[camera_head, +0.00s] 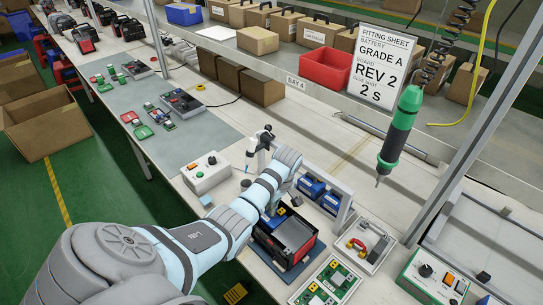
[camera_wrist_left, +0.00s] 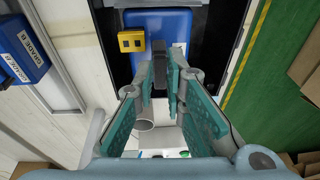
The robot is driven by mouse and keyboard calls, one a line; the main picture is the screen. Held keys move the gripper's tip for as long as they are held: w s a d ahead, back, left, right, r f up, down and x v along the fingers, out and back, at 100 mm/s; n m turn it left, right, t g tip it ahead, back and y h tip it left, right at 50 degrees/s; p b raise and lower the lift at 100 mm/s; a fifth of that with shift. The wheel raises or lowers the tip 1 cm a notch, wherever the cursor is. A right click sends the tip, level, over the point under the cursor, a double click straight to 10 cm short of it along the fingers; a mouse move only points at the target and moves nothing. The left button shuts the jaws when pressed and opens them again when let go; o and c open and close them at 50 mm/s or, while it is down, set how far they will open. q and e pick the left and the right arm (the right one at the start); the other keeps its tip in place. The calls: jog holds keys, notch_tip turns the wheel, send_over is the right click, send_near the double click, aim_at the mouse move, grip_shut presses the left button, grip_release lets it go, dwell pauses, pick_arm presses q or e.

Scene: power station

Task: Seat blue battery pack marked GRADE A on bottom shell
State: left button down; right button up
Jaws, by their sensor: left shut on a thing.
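A blue battery pack (camera_wrist_left: 160,30) with a yellow block on it lies between the dark walls of the bottom shell (camera_wrist_left: 112,60) in the left wrist view. My left gripper (camera_wrist_left: 166,78) is shut on a dark part at the pack's near end. In the head view the black and red shell (camera_head: 268,242) stands on a blue mat, and the pack (camera_head: 268,221) shows partly at its far left side. My left gripper and wrist hide part of it. I cannot tell whether the pack rests fully on the shell floor. My right gripper is not in view.
More blue packs (camera_head: 312,187) stand in a rack just behind the shell; one shows a label in the wrist view (camera_wrist_left: 22,50). Green boards (camera_head: 325,283) and a grey tray (camera_head: 365,246) lie close by on the right. A green screwdriver (camera_head: 400,130) hangs above. A fitting sheet (camera_head: 382,68) reads GRADE A.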

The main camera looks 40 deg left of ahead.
pick_arm(q)
jog(key=shift+f, duration=0.3)
jog(key=c, duration=1.6)
grip_release()
jog(key=shift+o, duration=0.2)
notch_tip(320, 180, up, 7)
jog(key=d, duration=0.1)
jog(key=shift+d+r, duration=0.2)
jog(key=shift+d, duration=0.1)
jog(key=shift+w, duration=0.1)
